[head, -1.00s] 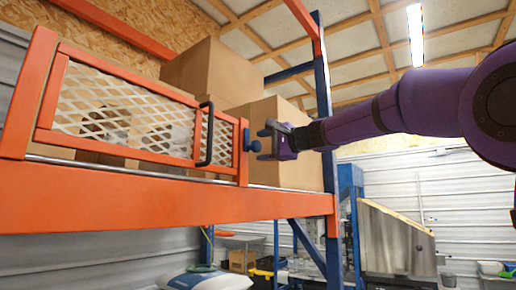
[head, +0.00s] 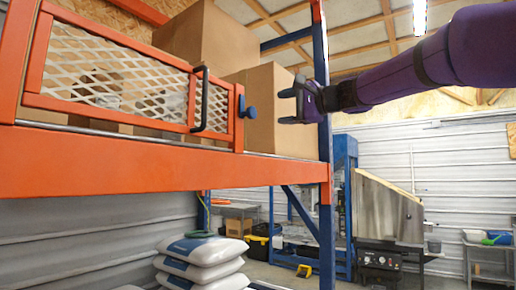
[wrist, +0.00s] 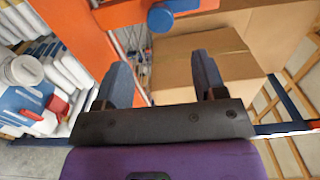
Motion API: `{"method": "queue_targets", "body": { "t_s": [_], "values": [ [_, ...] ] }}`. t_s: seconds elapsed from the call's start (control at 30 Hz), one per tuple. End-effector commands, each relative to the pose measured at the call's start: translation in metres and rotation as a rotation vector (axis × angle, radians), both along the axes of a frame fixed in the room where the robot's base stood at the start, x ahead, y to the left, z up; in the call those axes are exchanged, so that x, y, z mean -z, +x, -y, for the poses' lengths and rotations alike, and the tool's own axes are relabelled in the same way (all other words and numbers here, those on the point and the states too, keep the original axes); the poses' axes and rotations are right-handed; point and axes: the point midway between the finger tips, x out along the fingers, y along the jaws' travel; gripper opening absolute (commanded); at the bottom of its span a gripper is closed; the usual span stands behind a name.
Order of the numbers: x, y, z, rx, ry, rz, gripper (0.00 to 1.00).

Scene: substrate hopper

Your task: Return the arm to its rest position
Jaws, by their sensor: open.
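My purple arm reaches in from the right in the head view. My gripper (head: 290,106) is open and empty, its fingers pointing left. It is in front of a cardboard box (head: 270,135) on the orange rack shelf and right of the blue knob (head: 249,112) on the mesh gate, apart from the knob. The wrist view shows the two dark fingers of my gripper (wrist: 163,80) spread with nothing between them. There the cardboard box (wrist: 225,48) lies beyond the fingers and the blue knob (wrist: 160,19) is at the top.
The orange mesh gate (head: 192,100), with a black handle (head: 203,100), stands shut-looking on the shelf beam (head: 130,162). A blue upright (head: 325,225) stands close to my gripper. Stacked white sacks (head: 203,262) lie below. A steel hopper (head: 385,210) stands back right.

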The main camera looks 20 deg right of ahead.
Motion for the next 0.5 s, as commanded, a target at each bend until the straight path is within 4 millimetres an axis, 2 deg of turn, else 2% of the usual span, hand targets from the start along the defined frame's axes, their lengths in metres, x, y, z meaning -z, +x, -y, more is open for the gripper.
{"method": "queue_targets", "body": {
  "t_s": [0.17,0.27,0.37,0.5],
  "values": [
    [0.001,-0.001,-0.001,-0.001,-0.005,-0.002,0.64],
    [0.015,-0.009,-0.006,-0.006,-0.051,-0.021,0.64],
    [0.046,-0.03,-0.017,-0.019,-0.165,-0.063,0.64],
    [0.116,-0.077,-0.032,-0.059,-0.412,-0.145,0.64]
  ]
}}
